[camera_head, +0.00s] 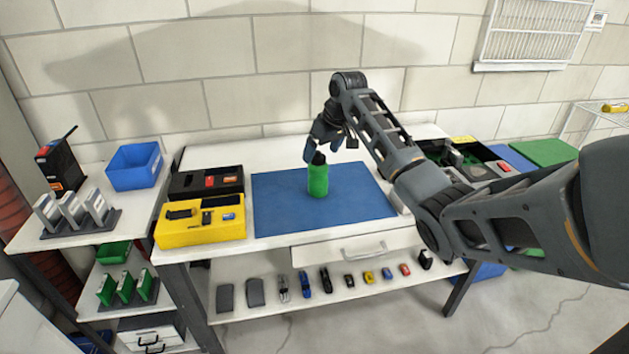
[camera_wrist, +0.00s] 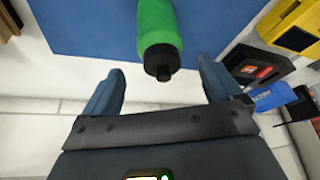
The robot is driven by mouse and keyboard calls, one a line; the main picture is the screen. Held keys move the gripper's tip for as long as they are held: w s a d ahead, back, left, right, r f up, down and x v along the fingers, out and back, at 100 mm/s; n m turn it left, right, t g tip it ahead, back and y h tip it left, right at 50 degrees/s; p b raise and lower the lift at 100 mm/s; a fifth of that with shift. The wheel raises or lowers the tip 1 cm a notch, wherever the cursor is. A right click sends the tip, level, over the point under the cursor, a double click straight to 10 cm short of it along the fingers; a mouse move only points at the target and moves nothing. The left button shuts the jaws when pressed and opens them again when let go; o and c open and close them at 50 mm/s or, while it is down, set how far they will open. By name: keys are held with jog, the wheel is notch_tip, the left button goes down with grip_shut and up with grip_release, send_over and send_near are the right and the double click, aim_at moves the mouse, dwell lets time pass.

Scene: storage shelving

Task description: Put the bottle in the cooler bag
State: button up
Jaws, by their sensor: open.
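The bottle (camera_head: 318,181) is green with a black cap and stands upright on the blue mat (camera_head: 370,199) on the workbench. In the wrist view the bottle (camera_wrist: 158,22) shows at the top, its cap pointing toward my gripper. My gripper (camera_head: 331,150) hangs over the bottle with its fingers pointing down. In the wrist view my gripper (camera_wrist: 161,78) is open, and the cap appears in line with the gap between the fingers. No contact with the bottle can be made out. I cannot identify a cooler bag in either view.
A yellow case (camera_head: 200,233) and a black case (camera_head: 179,186) lie left of the mat. A blue bin (camera_head: 134,167) stands on the left side table. Black open cases and a green box (camera_head: 545,151) are at the right. Small items line the lower shelf.

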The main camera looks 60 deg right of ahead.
aim_at(316, 160)
jog(key=shift+x, duration=3.1)
jog(key=shift+s+a+f, duration=0.1)
jog(key=c, duration=1.3)
jog(key=shift+c, duration=0.2)
jog(key=shift+r, duration=0.7)
notch_tip(316, 160, up, 3)
jog(key=shift+f, duration=0.1)
jog(key=s+d+r+b, duration=0.1)
jog(key=s+d+r, duration=0.4)
jog(key=s, duration=0.5)
notch_tip(316, 160, up, 2)
jog(key=shift+s+d, duration=0.15)
jog(key=shift+d, duration=0.05)
